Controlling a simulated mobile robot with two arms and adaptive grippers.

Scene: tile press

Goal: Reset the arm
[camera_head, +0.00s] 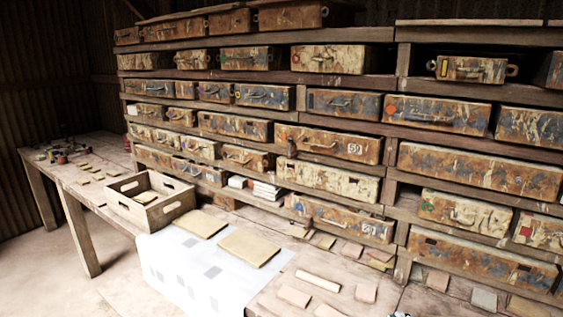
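Neither of my grippers can be made out in the head view, and no arm of mine is clearly seen. A small greyish shape at the bottom edge, right of centre, is too cut off to identify. What my grippers hold, if anything, is hidden.
A long wooden workbench (75,185) runs along shelves of worn metal boxes (335,142). On it are a wooden crate (125,207), a white sheet (180,272), two tan slabs (249,248) (200,224) and several loose tiles (293,296). Open floor lies at left.

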